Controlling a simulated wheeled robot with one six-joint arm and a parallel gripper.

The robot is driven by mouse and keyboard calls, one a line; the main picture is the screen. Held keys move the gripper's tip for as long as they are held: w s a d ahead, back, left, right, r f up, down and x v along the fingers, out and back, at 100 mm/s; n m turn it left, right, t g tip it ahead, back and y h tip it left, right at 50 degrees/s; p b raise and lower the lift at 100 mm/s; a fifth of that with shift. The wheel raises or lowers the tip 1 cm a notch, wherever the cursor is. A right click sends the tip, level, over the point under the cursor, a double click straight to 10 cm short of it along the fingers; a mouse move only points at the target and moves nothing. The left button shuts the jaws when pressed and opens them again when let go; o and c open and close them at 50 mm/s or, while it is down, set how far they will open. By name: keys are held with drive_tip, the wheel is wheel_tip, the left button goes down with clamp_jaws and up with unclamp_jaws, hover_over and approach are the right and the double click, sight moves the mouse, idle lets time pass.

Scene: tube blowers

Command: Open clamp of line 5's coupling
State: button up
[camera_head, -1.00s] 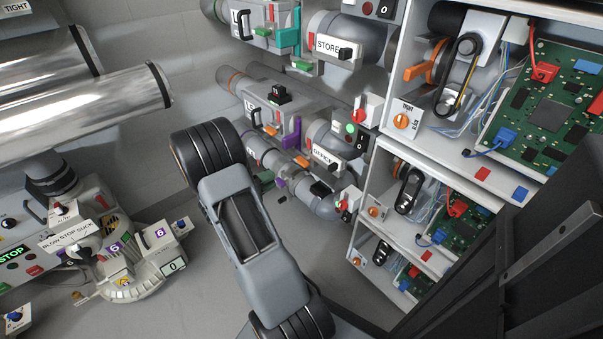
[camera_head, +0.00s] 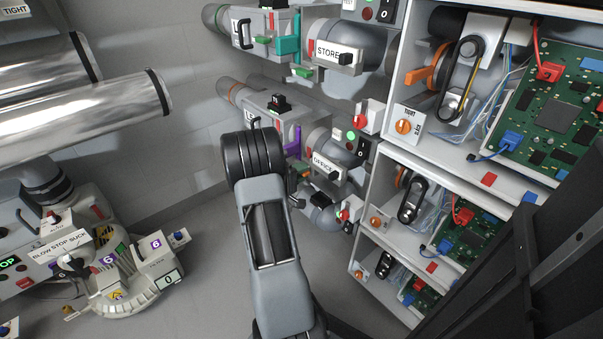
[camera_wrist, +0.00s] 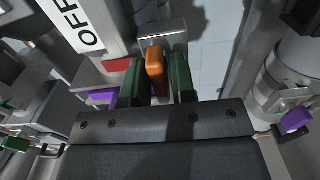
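In the wrist view an orange clamp lever (camera_wrist: 155,70) stands beside a white label reading "OFF" (camera_wrist: 80,25). The two dark green fingers of my gripper (camera_wrist: 157,82) stand on either side of the lever, open, with narrow gaps beside it. Whether either finger touches it I cannot tell. In the head view my arm reaches to the lower pipe group, below the "OFFICE" label (camera_head: 325,166). The fingers are mostly hidden there behind my wrist. No line number is readable on the coupling.
Open cabinets with circuit boards (camera_head: 545,110) stand to the right. A control panel with a dial (camera_head: 125,280) is at lower left. A purple part (camera_wrist: 295,121) lies right in the wrist view.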

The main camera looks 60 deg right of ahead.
drive_tip(key=shift+d, duration=0.1)
clamp_jaws()
idle(0.3)
